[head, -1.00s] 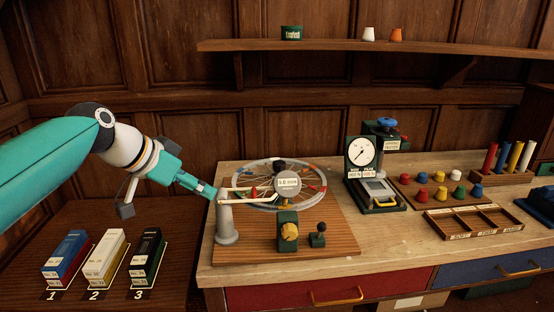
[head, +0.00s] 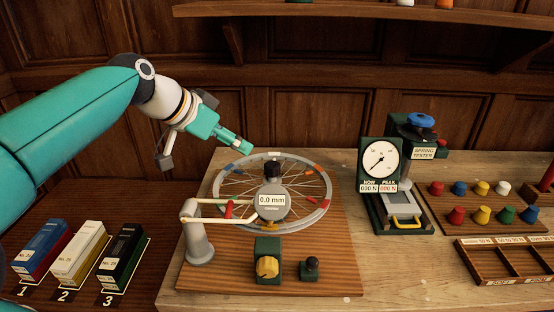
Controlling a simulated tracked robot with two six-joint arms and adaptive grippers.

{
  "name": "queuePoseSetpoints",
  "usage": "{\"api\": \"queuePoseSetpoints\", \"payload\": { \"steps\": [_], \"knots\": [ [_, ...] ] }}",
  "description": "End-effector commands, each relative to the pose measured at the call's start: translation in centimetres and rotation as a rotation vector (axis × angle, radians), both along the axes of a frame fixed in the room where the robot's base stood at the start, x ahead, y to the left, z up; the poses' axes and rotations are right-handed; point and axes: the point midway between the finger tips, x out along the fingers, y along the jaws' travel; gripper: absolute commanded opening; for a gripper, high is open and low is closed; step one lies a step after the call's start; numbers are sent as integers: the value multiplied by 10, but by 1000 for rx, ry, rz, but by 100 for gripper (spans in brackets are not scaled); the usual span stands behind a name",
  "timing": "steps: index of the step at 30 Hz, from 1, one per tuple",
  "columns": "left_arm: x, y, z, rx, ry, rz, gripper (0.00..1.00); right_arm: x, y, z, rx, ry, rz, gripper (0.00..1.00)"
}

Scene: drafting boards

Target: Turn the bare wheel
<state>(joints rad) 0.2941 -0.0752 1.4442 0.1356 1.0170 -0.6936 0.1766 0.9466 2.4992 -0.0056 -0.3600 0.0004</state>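The bare wheel (head: 322,208) is a spoked rim with no tyre, lying flat above a wooden board. Coloured marks in blue, orange and red show on its rim and spokes. A dark knob (head: 273,171) stands near its middle, partly behind a round gauge (head: 272,201) reading 0.0 mm. The gauge sits on a grey stand with an arm (head: 198,235) at the wheel's left front. My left gripper (head: 248,149) is near the wheel's far left edge and looks apart from the rim; its fingers are too small to judge. My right gripper is out of view.
A green block with a yellow knob (head: 267,268) and a small black-knobbed block (head: 311,265) stand in front of the wheel. A spring tester (head: 398,195) stands to the right, beside coloured caps and a divided tray (head: 505,262). Three numbered boxes are at lower left.

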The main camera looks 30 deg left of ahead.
Motion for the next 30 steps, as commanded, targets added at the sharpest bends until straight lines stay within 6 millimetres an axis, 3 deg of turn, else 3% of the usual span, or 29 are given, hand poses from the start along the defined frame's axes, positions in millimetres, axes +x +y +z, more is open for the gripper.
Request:
{"api": "queuePoseSetpoints", "payload": {
  "steps": [19,30],
  "knots": [
    [85,-19,-90,-2,5,3,67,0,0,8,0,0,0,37],
    [108,-24,-113,0,1,4,67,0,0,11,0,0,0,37]
  ]
}}
